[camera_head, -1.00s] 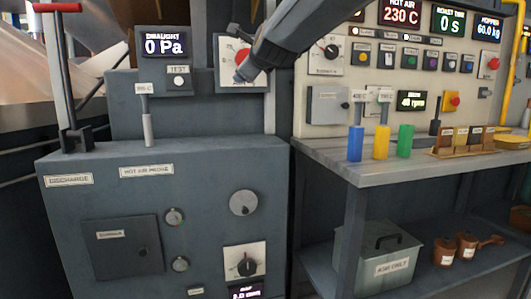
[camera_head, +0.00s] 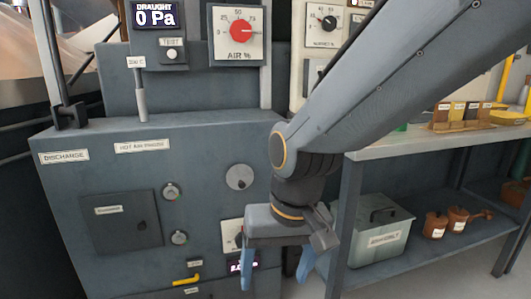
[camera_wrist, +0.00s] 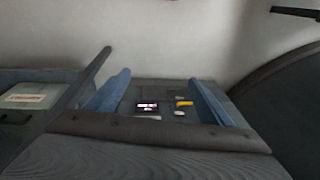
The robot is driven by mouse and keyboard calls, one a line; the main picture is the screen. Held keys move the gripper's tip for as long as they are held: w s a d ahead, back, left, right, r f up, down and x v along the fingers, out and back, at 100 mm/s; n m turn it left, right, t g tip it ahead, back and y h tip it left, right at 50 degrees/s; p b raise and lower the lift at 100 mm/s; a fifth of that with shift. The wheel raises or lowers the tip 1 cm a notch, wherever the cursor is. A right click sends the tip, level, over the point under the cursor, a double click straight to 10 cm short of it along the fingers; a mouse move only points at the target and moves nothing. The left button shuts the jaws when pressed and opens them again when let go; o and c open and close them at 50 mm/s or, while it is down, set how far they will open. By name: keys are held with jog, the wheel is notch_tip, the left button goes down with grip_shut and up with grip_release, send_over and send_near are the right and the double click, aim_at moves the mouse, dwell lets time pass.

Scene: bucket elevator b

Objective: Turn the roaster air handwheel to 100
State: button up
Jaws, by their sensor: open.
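The red air handwheel (camera_head: 241,33) is at the top middle of the head view, on a white dial plate marked "AIR %" (camera_head: 239,57). The plate is fixed to the grey roaster panel. Scale numbers run around the wheel, but I cannot read its setting surely. My gripper (camera_head: 277,272) hangs well below the handwheel and slightly to its right, in front of the lower cabinet, fingers pointing down. Its blue fingers are apart and empty; they also show in the wrist view (camera_wrist: 165,100). The handwheel is not in the wrist view.
The grey cabinet (camera_head: 75,215) stands behind my gripper, with a round knob (camera_head: 239,177) and a yellow lever (camera_head: 187,280). A bench (camera_head: 420,145) is at the right, with a grey lidded box (camera_head: 375,240) on its lower shelf. My arm hides part of the back panel.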

jog(key=s+d+f+n+g, duration=0.1)
jog(key=s+d+f+n, duration=0.15)
jog(key=s, duration=0.35)
jog(key=d+r+m+h+p, duration=0.1)
jog(key=d+r+m+p, duration=0.4)
jog(key=d+r+p, duration=1)
notch_tip(320, 180, up, 3)
jog(key=p, duration=0.8)
jog(key=shift+s+r+p, duration=0.2)
jog(key=shift+s+p, duration=0.1)
jog(key=shift+p, duration=0.1)
